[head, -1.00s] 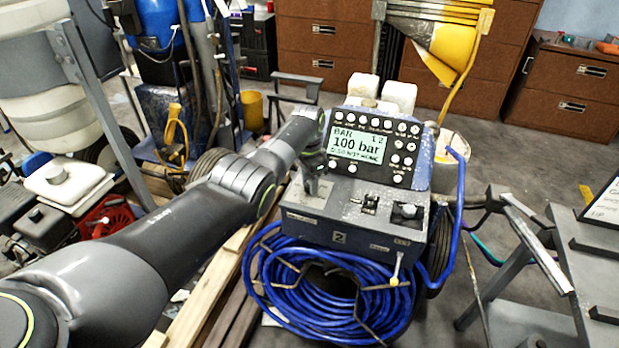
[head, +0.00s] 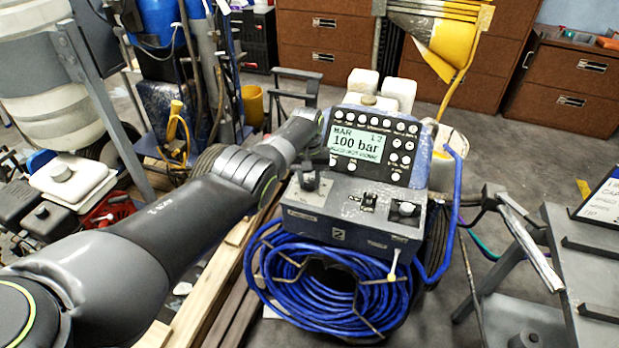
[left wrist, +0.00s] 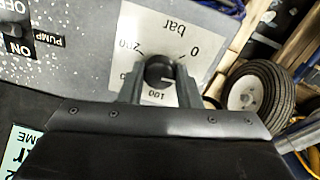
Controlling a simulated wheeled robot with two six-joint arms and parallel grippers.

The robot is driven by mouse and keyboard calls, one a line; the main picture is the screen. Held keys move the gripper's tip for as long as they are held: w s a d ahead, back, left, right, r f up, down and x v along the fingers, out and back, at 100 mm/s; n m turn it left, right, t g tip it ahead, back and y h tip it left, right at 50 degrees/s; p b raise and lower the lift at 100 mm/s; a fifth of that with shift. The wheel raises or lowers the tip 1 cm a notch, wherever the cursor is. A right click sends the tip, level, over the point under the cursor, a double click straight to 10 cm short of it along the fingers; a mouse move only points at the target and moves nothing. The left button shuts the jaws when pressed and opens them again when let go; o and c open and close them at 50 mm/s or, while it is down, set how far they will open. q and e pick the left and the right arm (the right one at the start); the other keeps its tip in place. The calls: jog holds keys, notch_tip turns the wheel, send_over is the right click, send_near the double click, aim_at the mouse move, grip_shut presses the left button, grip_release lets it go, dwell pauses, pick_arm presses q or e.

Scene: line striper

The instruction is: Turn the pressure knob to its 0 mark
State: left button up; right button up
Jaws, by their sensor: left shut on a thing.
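The pressure knob (left wrist: 159,72) is a dark round knob on a pale dial plate (left wrist: 200,22) marked 0, 100, 200 and bar. In the left wrist view the 0 is at upper right, the 200 at upper left and the 100 below the knob, partly hidden. My left gripper (left wrist: 158,82) is shut on the knob, one finger on each side. In the head view my left gripper (head: 311,176) is at the left end of the blue-grey console (head: 355,190). The screen (head: 357,144) reads 100 bar.
A blue hose coil (head: 275,300) hangs below. Wooden planks (head: 220,290) lie at left, a grey metal stand (head: 580,270) at right.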

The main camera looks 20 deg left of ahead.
aim_at(309, 183)
pick_arm(q)
jog(key=n, duration=0.4)
jog(key=shift+n+p, duration=0.3)
jog(key=shift+p, duration=0.1)
jog(key=shift+n, duration=1.9)
jog(key=o, duration=1)
jog(key=shift+c, duration=0.2)
jog(key=shift+r+p, duration=0.6)
jog(key=shift+p, duration=0.15)
notch_tip(309, 183, up, 5)
jog(key=p, duration=0.4)
jog(key=shift+r, duration=0.2)
notch_tip(309, 183, up, 11)
jog(key=shift+s+a+p, duration=0.15)
jog(key=shift+s+p, duration=0.05)
jog(key=shift+p, duration=0.15)
jog(key=shift+f, duration=0.1)
